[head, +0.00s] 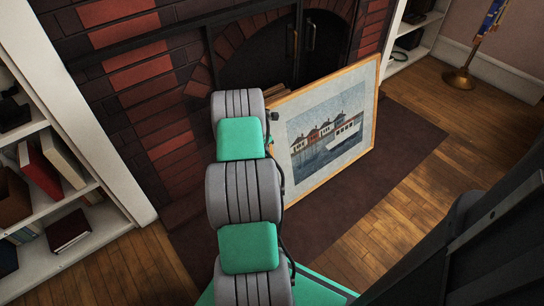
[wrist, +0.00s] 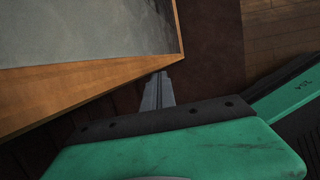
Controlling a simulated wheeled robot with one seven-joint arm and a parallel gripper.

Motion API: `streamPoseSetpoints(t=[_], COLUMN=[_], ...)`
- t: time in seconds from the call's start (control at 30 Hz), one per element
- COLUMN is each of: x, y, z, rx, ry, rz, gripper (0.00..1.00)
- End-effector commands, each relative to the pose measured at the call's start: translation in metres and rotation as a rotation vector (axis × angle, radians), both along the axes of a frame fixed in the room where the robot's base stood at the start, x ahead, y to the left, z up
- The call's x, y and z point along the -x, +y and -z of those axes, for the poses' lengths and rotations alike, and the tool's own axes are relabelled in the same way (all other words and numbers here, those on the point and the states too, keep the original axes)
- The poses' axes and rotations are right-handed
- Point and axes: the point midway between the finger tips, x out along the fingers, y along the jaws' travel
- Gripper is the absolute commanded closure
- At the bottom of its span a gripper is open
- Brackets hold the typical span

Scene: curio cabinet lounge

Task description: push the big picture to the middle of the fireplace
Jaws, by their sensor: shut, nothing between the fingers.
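The big picture (head: 325,125) has a light wooden frame, a pale mat and a harbour scene with red-roofed houses and a boat. It stands tilted on the dark hearth, in front of the right part of the brick fireplace (head: 150,75). In the wrist view its frame (wrist: 90,88) fills the upper left. My gripper (wrist: 158,84) is shut and empty, with its fingertips close beside the frame's edge; I cannot tell whether they touch. In the head view my arm hides the gripper and covers the picture's left edge.
The dark hearth slab (head: 405,135) has bare room to the right of the picture. White shelves with books (head: 62,160) stand at the left, and another white shelf (head: 408,45) at the right.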

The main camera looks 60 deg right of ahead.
Motion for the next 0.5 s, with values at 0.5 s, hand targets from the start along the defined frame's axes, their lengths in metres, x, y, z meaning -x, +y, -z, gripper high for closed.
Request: streamPoseSetpoints(t=[0.5], x=[-0.0065], y=[0.0016], z=[-0.0024], rx=[0.0], ry=[-0.001], rz=[-0.017], gripper=[1.0])
